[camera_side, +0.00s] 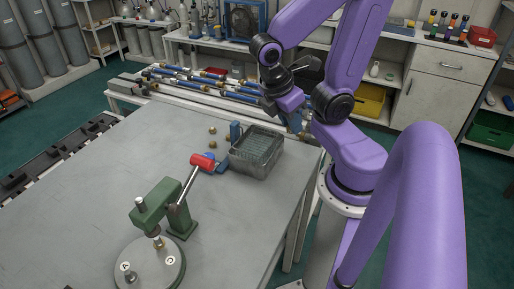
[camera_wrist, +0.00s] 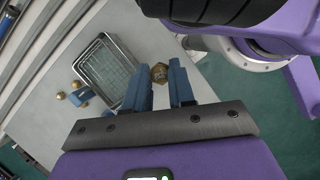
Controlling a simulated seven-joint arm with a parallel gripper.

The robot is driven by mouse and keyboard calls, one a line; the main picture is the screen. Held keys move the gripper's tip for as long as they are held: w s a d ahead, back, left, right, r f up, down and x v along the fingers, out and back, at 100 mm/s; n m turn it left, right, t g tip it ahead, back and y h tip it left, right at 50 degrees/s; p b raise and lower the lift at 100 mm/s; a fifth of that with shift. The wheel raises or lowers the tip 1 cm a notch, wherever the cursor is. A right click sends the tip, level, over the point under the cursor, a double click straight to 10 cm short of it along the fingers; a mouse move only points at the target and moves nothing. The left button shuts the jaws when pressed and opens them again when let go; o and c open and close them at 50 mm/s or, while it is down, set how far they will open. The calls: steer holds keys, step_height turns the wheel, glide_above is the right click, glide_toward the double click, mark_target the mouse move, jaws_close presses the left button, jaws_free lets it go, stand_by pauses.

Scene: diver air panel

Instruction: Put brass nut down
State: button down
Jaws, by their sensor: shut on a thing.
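My gripper (camera_wrist: 162,76) shows in the wrist view with its two blue fingers closed on a brass nut (camera_wrist: 160,73). The nut is six-sided and gold-coloured, at the fingertips. In the side view my gripper (camera_side: 302,130) is at the right of the wire basket, near the table's back right edge; the nut cannot be made out there.
The grey wire basket (camera_side: 256,167) stands on the table (camera_side: 95,180) and also shows in the wrist view (camera_wrist: 88,68). A green press with a red handle (camera_side: 202,162) stands at the front. Blue pipes (camera_side: 205,82) lie behind. The table's left part is clear.

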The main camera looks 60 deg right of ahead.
steer(key=s, duration=0.1)
glide_above(256, 152)
steer(key=a, duration=0.2)
steer(key=f, duration=0.9)
steer(key=shift+w+d+f, duration=0.1)
steer(key=shift+w+d, duration=0.1)
steer(key=shift+w, duration=0.05)
steer(key=shift+w+f, duration=0.2)
steer(key=shift+f, duration=1.55)
steer(key=shift+f, duration=0.6)
